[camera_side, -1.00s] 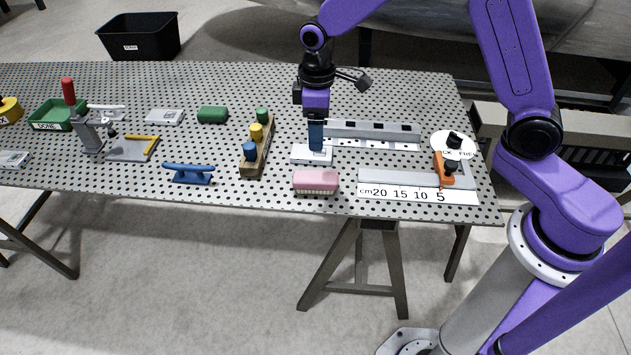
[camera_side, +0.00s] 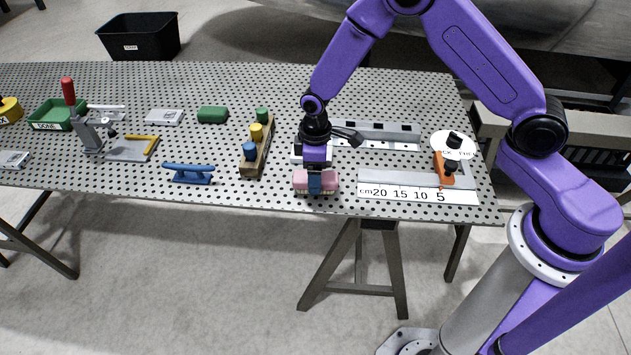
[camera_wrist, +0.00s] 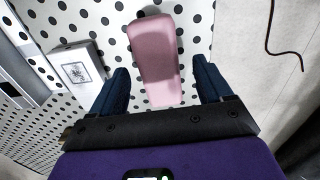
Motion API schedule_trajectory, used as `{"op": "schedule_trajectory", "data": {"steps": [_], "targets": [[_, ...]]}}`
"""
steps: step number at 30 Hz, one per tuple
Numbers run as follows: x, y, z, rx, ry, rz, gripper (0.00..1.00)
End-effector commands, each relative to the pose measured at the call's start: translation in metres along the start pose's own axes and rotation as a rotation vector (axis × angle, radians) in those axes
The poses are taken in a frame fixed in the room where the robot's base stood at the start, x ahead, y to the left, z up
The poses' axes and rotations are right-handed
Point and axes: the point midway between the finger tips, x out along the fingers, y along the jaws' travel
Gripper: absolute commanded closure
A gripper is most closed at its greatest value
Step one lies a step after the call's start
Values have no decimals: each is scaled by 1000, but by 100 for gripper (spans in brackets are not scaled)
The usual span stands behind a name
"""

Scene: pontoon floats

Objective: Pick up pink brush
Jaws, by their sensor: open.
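The pink brush (camera_side: 301,183) lies on the perforated table near its front edge, with pale bristles along its lower side. In the wrist view the brush (camera_wrist: 155,58) lies lengthwise, its near end between the two blue fingers. My gripper (camera_side: 315,190) is over the brush in the side view and hides its middle. In the wrist view my gripper (camera_wrist: 163,88) is open, with a gap between each finger and the brush. I cannot tell how far the fingertips are above the table.
A white block with a printed code (camera_wrist: 77,68) lies left of the brush in the wrist view. A ruler plate (camera_side: 418,196) with an orange clamp (camera_side: 446,170) is to the right. A wooden peg block (camera_side: 257,155) and a blue handle (camera_side: 189,173) are to the left.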

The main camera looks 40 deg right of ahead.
Motion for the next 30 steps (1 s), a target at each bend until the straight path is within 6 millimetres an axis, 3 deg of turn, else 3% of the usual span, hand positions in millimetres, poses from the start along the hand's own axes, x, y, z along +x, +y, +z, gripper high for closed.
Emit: {"op": "schedule_trajectory", "data": {"steps": [4, 13, 18, 30], "targets": [[15, 0, 0, 1, 1, 0, 21], [17, 0, 0, 1, 3, 1, 21], [17, 0, 0, 0, 3, 1, 77], [14, 0, 0, 0, 3, 1, 79]]}}
